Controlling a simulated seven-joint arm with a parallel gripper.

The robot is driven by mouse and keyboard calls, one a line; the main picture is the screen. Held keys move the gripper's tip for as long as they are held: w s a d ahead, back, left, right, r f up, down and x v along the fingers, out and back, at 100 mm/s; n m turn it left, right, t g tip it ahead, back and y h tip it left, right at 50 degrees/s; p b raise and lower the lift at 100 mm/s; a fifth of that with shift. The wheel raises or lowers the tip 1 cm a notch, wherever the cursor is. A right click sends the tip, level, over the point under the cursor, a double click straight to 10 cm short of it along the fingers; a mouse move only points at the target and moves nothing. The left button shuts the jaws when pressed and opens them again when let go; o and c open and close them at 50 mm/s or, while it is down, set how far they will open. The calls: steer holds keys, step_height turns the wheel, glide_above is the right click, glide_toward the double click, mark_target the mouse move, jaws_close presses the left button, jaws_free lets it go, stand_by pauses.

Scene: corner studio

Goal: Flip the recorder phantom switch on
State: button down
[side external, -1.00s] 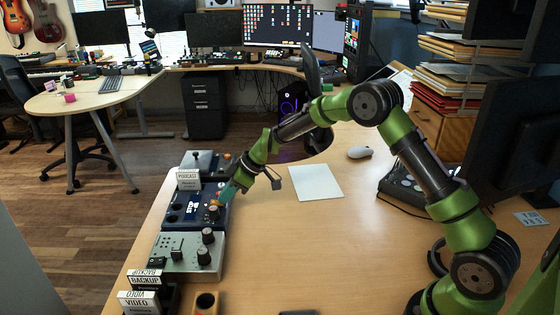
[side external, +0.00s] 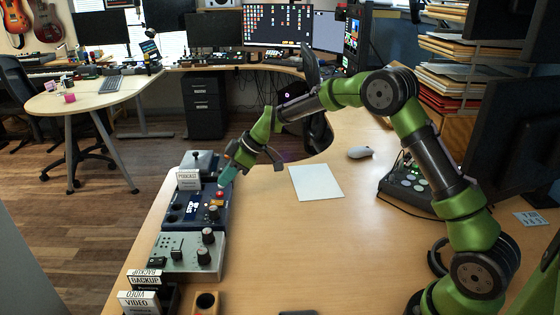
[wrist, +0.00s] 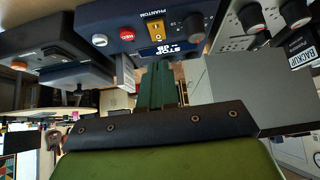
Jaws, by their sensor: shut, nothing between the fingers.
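The recorder is a dark blue box (side external: 183,209) with a small lit display, on the desk's left edge; it also shows upside down at the top of the wrist view (wrist: 118,19). Its phantom switch (wrist: 155,31) sits on an orange plate beside the PHANTOM label. I cannot tell its position. A red button (wrist: 126,33) is next to it. My gripper (side external: 222,184) has teal fingers, shut and empty, pointing down by the recorder's far right part. In the wrist view the fingers (wrist: 160,72) end just below the display and switch. I cannot tell whether they touch the recorder.
A grey box with black knobs (side external: 180,246) stands in front of the recorder. A PODCAST card (side external: 188,181) stands at its left, and another device (side external: 200,160) is behind. BACKUP and VIDEO cards (side external: 140,300) are at the near left.

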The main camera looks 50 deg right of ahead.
steer(key=s+d+r, duration=0.5)
steer(key=r, duration=0.1)
steer(key=shift+s+d, duration=0.25)
steer(key=shift+d, duration=0.05)
steer(key=s+a+r+m+h, duration=0.1)
steer(key=s+m, duration=0.3)
steer(key=s, duration=0.6)
steer(key=s+a+r+m+t+h, duration=0.1)
steer(key=s+a+r+m, duration=0.1)
steer(key=s, duration=0.8)
steer(key=s+a+r+m+h, duration=0.1)
steer(key=s+r+m, duration=0.3)
steer(key=s+m, duration=0.3)
steer(key=s, duration=0.2)
steer(key=shift+s+a+t, duration=0.35)
steer(key=shift+s+t, duration=0.05)
steer(key=c, duration=1.8)
jaws_free()
steer(key=shift+r, duration=0.1)
